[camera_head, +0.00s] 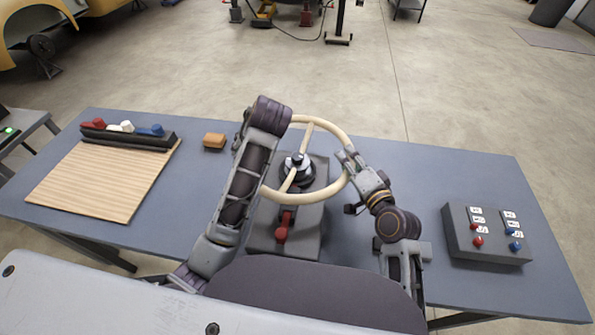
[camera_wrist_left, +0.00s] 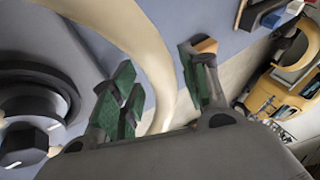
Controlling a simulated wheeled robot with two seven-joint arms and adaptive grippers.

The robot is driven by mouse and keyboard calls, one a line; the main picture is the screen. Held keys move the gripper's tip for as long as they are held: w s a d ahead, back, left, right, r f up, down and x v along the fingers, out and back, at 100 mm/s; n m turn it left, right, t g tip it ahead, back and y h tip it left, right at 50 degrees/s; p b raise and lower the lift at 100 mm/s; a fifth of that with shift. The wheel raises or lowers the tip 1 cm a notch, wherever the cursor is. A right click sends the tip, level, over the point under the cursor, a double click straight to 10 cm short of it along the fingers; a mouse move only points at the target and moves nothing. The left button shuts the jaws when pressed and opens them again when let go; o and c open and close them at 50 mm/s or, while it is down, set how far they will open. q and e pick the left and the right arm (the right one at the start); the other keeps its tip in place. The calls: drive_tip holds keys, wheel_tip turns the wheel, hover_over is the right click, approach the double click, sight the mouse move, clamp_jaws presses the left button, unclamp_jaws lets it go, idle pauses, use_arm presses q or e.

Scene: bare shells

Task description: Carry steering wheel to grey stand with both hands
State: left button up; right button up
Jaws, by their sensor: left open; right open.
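The cream steering wheel (camera_head: 322,194), a ring with a thin spoke, is over the grey stand (camera_head: 309,240) at mid table. The stand's dark round hub with a silver middle (camera_head: 297,168) shows inside the ring; I cannot tell whether the wheel rests on it. My left gripper is hidden behind its own wrist in the head view. In the left wrist view, its open green-padded fingers (camera_wrist_left: 160,75) stand on either side of the rim (camera_wrist_left: 140,40). My right gripper (camera_head: 348,160) is open at the rim's right side; contact is unclear.
A red-handled clamp or lever (camera_head: 282,234) is at the stand's near side. A wooden board (camera_head: 105,180), a black rack (camera_head: 128,138) with coloured pieces and an orange-brown block (camera_head: 214,140) lie left. A switch box (camera_head: 487,235) is right. The table's far right is clear.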

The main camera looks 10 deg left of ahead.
use_arm(q)
drive_tip(key=o, duration=0.8)
drive_tip(key=shift+d+r, duration=0.1)
